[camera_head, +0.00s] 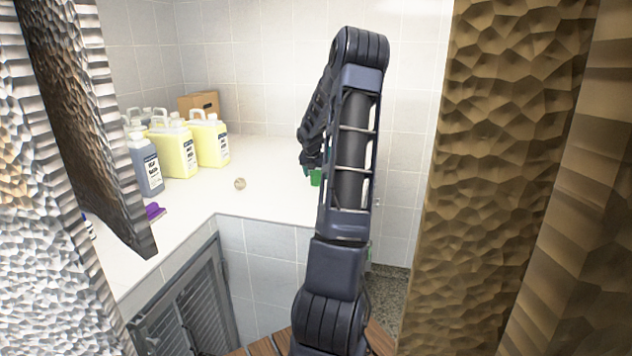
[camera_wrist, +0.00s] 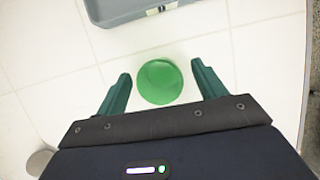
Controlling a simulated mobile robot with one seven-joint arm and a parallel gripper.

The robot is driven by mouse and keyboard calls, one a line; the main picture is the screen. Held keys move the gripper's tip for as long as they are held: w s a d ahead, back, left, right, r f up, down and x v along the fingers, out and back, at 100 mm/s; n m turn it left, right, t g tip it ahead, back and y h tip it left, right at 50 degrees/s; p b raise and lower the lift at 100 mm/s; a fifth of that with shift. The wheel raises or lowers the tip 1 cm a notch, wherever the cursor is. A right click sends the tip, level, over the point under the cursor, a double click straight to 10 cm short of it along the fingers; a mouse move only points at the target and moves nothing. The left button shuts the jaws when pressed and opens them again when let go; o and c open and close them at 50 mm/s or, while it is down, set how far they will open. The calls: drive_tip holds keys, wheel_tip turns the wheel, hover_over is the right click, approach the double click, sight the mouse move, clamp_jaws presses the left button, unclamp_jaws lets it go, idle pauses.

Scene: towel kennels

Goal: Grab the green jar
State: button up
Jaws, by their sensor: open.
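The green jar (camera_wrist: 160,84) shows from above in the wrist view as a round green shape on a white tiled surface. My gripper (camera_wrist: 160,68) is open, with one dark green finger on each side of the jar and a visible gap on both sides. The fingers do not appear to touch it. In the head view a small bright green piece, apparently the jar (camera_head: 315,178), shows at the counter's right part beside my arm. My arm hides most of that area and the gripper's tips there.
Yellow jugs (camera_head: 172,150) and a grey bottle (camera_head: 146,165) stand on the white counter (camera_head: 262,200) at left. A purple item (camera_head: 154,211) and a small beige round object (camera_head: 240,184) lie nearer. A grey container (camera_wrist: 130,10) lies beyond the jar.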

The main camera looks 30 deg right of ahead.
drive_tip(key=shift+x, duration=1.15)
drive_tip(key=shift+c, duration=0.2)
drive_tip(key=c, duration=1)
